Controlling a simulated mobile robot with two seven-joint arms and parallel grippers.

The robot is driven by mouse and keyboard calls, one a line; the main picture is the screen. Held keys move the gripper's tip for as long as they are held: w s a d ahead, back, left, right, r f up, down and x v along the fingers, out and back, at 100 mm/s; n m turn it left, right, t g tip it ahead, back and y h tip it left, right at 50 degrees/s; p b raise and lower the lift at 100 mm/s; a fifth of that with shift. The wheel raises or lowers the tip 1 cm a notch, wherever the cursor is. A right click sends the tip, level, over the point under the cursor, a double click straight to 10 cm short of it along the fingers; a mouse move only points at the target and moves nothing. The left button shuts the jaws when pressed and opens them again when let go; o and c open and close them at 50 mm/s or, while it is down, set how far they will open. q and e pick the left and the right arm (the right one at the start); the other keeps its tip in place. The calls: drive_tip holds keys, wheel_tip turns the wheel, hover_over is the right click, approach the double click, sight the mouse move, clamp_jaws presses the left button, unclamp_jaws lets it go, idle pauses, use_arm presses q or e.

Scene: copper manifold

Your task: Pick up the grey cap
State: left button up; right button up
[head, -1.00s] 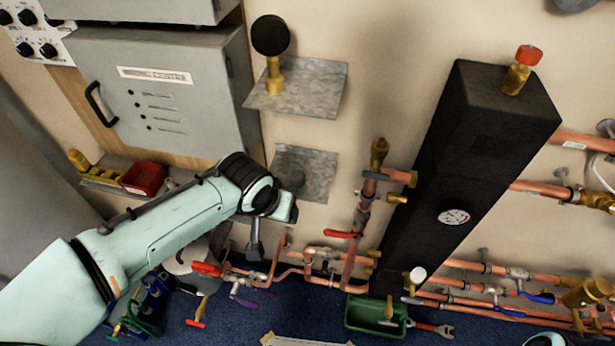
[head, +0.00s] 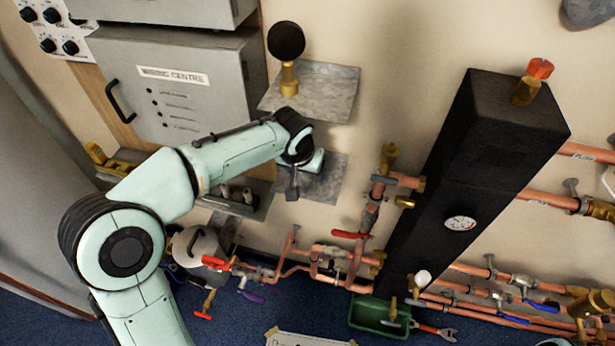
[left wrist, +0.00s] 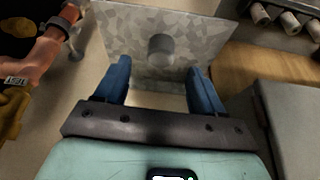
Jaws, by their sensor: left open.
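The grey cap (left wrist: 161,47) is a short, plain cylinder standing on a galvanized metal shelf (left wrist: 215,35), seen in the left wrist view. My left gripper (left wrist: 160,77) is open, with its two blue fingers apart. The cap shows between and beyond the fingertips, and nothing is held. In the head view my left gripper (head: 292,188) is over the lower shelf (head: 326,180), and the arm hides the cap there. My right gripper is not in view.
An upper shelf (head: 335,92) holds a brass fitting with a black ball (head: 286,40), close above my left wrist. A grey cabinet (head: 175,90) stands at left. Copper pipes (head: 345,257) and a tall black column (head: 470,160) are at right.

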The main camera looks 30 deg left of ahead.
sight(307, 177)
use_arm(q)
drive_tip(key=x, duration=0.3)
drive_tip(key=shift+f, duration=0.35)
drive_tip(key=c, duration=1.1)
drive_tip(key=shift+r, duration=0.1)
